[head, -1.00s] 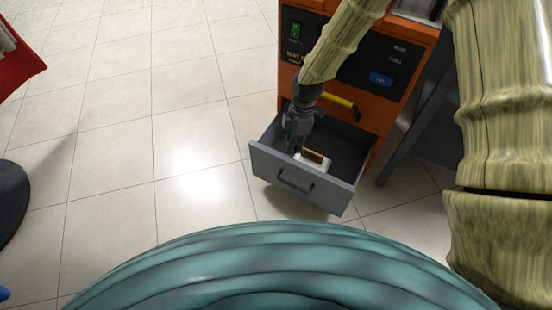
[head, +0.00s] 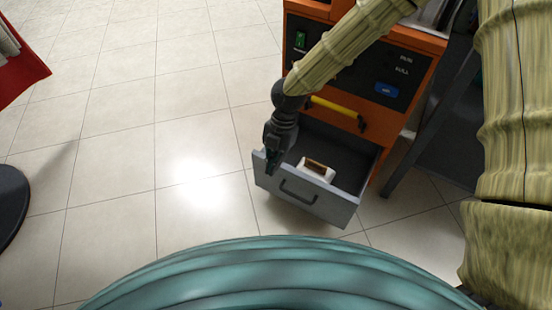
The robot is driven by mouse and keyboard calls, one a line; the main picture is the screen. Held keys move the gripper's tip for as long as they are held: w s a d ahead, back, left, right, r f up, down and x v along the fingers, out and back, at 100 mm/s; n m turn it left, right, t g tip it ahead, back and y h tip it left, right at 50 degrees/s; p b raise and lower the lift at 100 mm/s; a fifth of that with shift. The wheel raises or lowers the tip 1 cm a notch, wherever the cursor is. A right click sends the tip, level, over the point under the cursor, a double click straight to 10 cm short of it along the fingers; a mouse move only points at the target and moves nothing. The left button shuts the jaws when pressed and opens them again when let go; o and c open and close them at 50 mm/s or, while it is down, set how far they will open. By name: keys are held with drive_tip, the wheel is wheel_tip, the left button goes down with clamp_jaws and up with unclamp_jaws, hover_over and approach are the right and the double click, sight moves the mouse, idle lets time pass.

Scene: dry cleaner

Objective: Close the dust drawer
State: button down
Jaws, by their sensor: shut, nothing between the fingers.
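The grey dust drawer (head: 318,204) stands pulled out at the bottom of an orange machine (head: 414,49), with a dark handle (head: 298,191) on its front. A small white and brown object (head: 316,170) lies inside it, near the front panel. My gripper (head: 269,170) is shut and empty, pointing down at the drawer's left front corner. It overlaps the top edge of the front panel in the picture; I cannot tell whether it touches.
A yellow handle (head: 335,109) sits on the machine above the drawer. A dark grey metal stand (head: 428,122) is close on the machine's right. Tiled floor (head: 150,140) left of the drawer is clear. A red item (head: 21,72) is at the far left.

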drive_tip(key=b+x, duration=0.3)
drive_tip(key=x, duration=0.4)
drive_tip(key=w+d, duration=0.1)
drive_tip(key=w, duration=0.1)
drive_tip(key=w+d+r+b, duration=0.1)
drive_tip(key=shift+w+d, duration=0.3)
drive_tip(key=shift+w, duration=0.05)
drive_tip(key=shift+r, duration=0.1)
